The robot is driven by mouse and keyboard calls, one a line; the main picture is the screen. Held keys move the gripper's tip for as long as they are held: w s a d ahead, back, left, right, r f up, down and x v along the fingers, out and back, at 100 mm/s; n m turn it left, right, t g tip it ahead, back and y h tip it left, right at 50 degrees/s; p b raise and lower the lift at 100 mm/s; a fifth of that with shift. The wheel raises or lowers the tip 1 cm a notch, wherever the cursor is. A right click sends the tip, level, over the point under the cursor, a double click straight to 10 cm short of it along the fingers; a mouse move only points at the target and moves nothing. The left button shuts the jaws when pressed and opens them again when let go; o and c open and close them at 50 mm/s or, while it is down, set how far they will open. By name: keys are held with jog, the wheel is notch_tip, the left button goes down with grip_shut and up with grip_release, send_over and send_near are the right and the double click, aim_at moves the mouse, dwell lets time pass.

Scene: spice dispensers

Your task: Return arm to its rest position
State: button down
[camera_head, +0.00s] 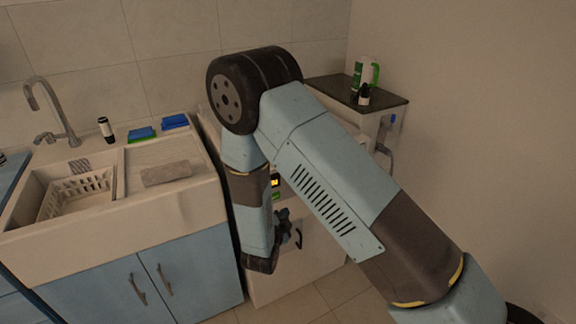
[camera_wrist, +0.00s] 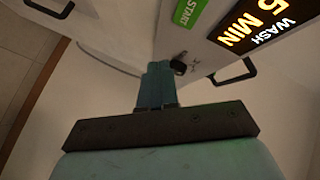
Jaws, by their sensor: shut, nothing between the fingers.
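My arm reaches across the head view from the lower right, bends at a dark elbow joint, and hangs down in front of a white cabinet or appliance. My gripper (camera_head: 284,228) is at the low end of the arm, close to the appliance front and partly hidden by my own wrist. In the wrist view my gripper (camera_wrist: 158,75) shows with its fingers together and nothing between them. It faces the appliance front (camera_wrist: 120,35), which has a green START label (camera_wrist: 188,10) and a lit display (camera_wrist: 258,22) reading 5 MIN WASH. I cannot tell whether the fingertips touch it.
A sink (camera_head: 75,205) with a white basket (camera_head: 72,198) and faucet (camera_head: 52,110) stands at left. Blue and green sponges (camera_head: 143,133) and a dark bottle (camera_head: 106,129) sit behind it. A dark-topped unit (camera_head: 335,88) holding bottles is at right against the wall. Open floor lies below.

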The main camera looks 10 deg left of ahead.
jog(key=s+d+r+m+g+h, duration=0.2)
jog(key=d+r+m+g+h, duration=0.7)
jog(key=d+r+m, duration=1.85)
jog(key=s+d+r+m+g+y, duration=0.5)
jog(key=s+d+m, duration=0.45)
jog(key=m, duration=0.65)
jog(key=s+a+r+m+t+y, duration=0.1)
jog(key=s+r+m+t+y, duration=0.1)
jog(key=s+m, duration=0.4)
jog(key=s+a+r+m+t+y, duration=0.1)
jog(key=s+r+m+y, duration=0.3)
jog(key=m, duration=0.5)
notch_tip(320, 180, up, 2)
jog(key=shift+s+r+t, duration=0.15)
jog(key=shift+s+t, duration=0.55)
jog(key=shift+s, duration=0.35)
